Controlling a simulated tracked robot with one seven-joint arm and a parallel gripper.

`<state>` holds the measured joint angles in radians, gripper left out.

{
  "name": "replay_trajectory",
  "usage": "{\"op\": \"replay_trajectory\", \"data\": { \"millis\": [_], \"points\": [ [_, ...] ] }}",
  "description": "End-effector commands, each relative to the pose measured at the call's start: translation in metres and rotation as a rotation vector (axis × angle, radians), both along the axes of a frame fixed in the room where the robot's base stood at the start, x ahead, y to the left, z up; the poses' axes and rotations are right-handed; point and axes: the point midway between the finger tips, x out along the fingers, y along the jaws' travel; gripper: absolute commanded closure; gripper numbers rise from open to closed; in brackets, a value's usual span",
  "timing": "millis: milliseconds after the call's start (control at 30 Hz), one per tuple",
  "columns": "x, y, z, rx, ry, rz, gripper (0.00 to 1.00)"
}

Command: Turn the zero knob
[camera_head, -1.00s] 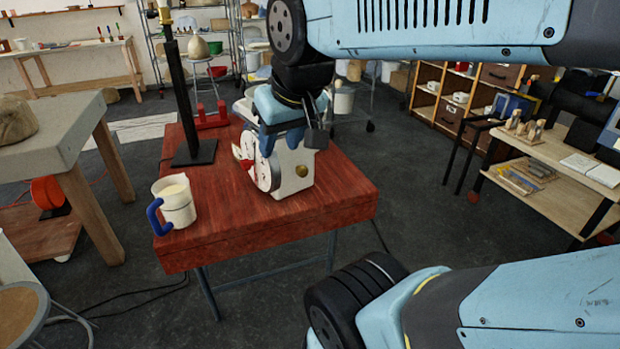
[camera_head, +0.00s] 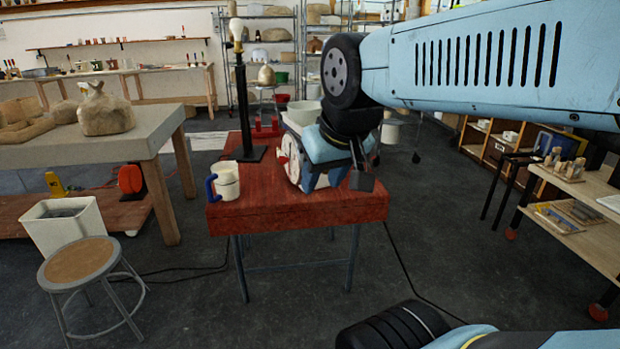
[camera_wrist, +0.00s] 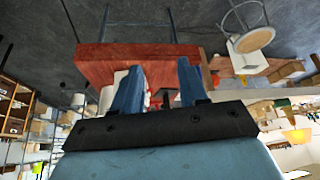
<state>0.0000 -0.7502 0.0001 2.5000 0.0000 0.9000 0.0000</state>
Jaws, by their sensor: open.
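The white scale (camera_head: 291,156), with a round dial on its front and a pale bowl (camera_head: 302,113) on top, stands on the red table (camera_head: 262,214). My gripper (camera_head: 322,184) is in front of the scale's right part and covers much of it. In the wrist view my gripper (camera_wrist: 160,82) is open, its two blue fingers apart with nothing held between them. A white part of the scale (camera_wrist: 107,98) shows beside the left finger there. I cannot tell whether a finger touches the scale.
A white mug with a blue handle (camera_head: 227,181) stands at the table's left. A black lamp stand with a bulb (camera_head: 241,100) is behind it.

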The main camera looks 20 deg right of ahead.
Motion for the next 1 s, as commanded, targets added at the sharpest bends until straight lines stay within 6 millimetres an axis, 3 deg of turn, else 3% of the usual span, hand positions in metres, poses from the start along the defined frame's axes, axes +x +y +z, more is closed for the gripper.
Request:
{"op": "replay_trajectory", "data": {
  "millis": [267, 467, 567, 1000],
  "points": [
    [0.000, 0.000, 0.000, 0.000, 0.001, 0.000, 0.57],
    [0.011, -0.004, -0.001, -0.005, -0.015, -0.012, 0.39],
    [0.034, -0.018, -0.003, -0.017, -0.046, -0.035, 0.39],
    [0.177, -0.089, -0.033, -0.099, -0.299, -0.130, 0.39]
  ]
}}
